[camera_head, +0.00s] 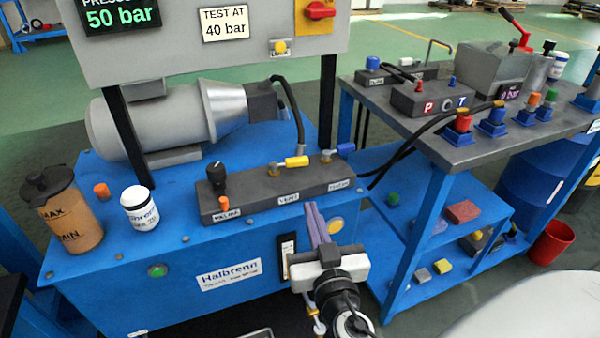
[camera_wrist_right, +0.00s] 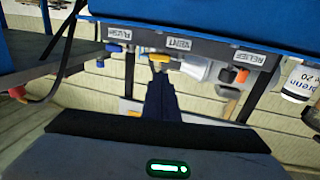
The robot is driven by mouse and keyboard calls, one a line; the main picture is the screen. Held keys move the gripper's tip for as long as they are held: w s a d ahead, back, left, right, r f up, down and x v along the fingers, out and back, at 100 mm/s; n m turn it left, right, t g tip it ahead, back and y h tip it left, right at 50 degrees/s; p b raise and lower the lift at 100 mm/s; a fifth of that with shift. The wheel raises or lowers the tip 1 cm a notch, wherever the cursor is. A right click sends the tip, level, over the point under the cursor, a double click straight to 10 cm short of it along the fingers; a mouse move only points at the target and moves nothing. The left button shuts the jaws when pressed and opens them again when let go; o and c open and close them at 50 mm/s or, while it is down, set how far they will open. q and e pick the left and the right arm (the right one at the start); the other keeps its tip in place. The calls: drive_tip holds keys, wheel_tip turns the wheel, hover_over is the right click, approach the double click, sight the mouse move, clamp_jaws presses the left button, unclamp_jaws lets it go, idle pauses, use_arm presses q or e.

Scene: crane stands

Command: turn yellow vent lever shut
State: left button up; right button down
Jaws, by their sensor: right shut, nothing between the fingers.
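The yellow vent lever (camera_head: 297,162) sits on a brass stem on top of the dark valve block (camera_head: 262,197), above the middle label. Its handle points right along the block. In the right wrist view the yellow lever (camera_wrist_right: 158,57) shows just beyond my fingertips. My right gripper (camera_head: 315,212) is shut and empty, its fingers pointing up toward the block's front. In the wrist view its fingers (camera_wrist_right: 159,82) are together in line with the lever. I cannot tell whether they touch it; the head view shows a gap. My left gripper is not in view.
A blue-handled lever (camera_head: 345,149) is right of the yellow one; a black knob (camera_head: 217,171) is left. A black hose (camera_head: 291,100) drops behind the yellow lever. A white can (camera_head: 140,208) and brown jug (camera_head: 70,212) stand left. A side bench (camera_head: 480,150) stands right.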

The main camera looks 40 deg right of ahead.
drive_tip(key=p, duration=0.2)
approach(297, 164)
drive_tip(key=x, duration=0.5)
drive_tip(key=shift+w+d+r, duration=0.1)
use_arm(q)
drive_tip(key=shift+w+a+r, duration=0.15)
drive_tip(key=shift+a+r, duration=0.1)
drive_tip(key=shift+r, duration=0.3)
use_arm(e)
drive_tip(key=shift+w+d, duration=0.2)
drive_tip(key=shift+w, duration=0.35)
